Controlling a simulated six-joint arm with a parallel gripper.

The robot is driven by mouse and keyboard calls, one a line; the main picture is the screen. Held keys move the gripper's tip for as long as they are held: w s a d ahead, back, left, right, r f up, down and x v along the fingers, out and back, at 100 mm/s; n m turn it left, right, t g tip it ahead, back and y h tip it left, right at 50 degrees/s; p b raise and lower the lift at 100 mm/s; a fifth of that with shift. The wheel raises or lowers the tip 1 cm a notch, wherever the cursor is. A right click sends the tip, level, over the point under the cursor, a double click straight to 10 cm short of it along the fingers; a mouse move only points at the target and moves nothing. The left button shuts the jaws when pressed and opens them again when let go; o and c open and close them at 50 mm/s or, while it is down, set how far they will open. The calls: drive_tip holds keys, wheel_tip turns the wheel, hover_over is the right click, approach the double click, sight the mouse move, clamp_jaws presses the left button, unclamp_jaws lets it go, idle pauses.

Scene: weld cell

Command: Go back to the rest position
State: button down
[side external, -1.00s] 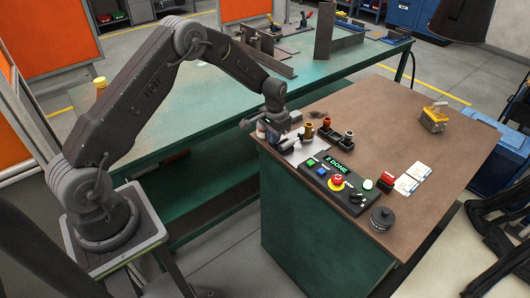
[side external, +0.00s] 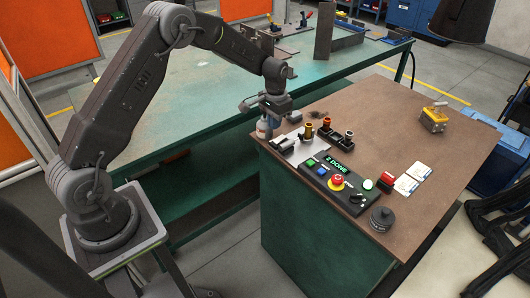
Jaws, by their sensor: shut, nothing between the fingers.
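My gripper (side external: 273,121) is above the left back corner of the brown-topped cabinet (side external: 420,102), pointing down. Its fingers are small and partly blurred, and they look shut and empty.
Several small upright fittings (side external: 308,130) stand right of the gripper. A black control box (side external: 337,182) with a red button sits at the cabinet's front. A yellow-handled tool (side external: 435,117) stands at the right. A long green welding table (side external: 170,85) with steel parts lies behind.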

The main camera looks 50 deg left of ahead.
drive_tip(key=shift+r, duration=0.5)
drive_tip(key=shift+r, duration=0.1)
drive_tip(key=s+d+r+t, duration=0.1)
drive_tip(key=s+d+r, duration=0.4)
drive_tip(key=r, duration=0.4)
drive_tip(key=s+d+r+t, duration=0.2)
drive_tip(key=s+r, duration=0.4)
drive_tip(key=r, duration=0.3)
drive_tip(key=s+d+r+t, duration=0.1)
drive_tip(key=s+d, duration=0.1)
drive_tip(key=s, duration=0.8)
drive_tip(key=s+d+r+t, duration=0.1)
drive_tip(key=s+d+r, duration=0.1)
drive_tip(key=s, duration=0.8)
drive_tip(key=shift+s+d+r+t, duration=0.2)
drive_tip(key=shift+d+r+t, duration=0.1)
drive_tip(key=shift+d, duration=0.45)
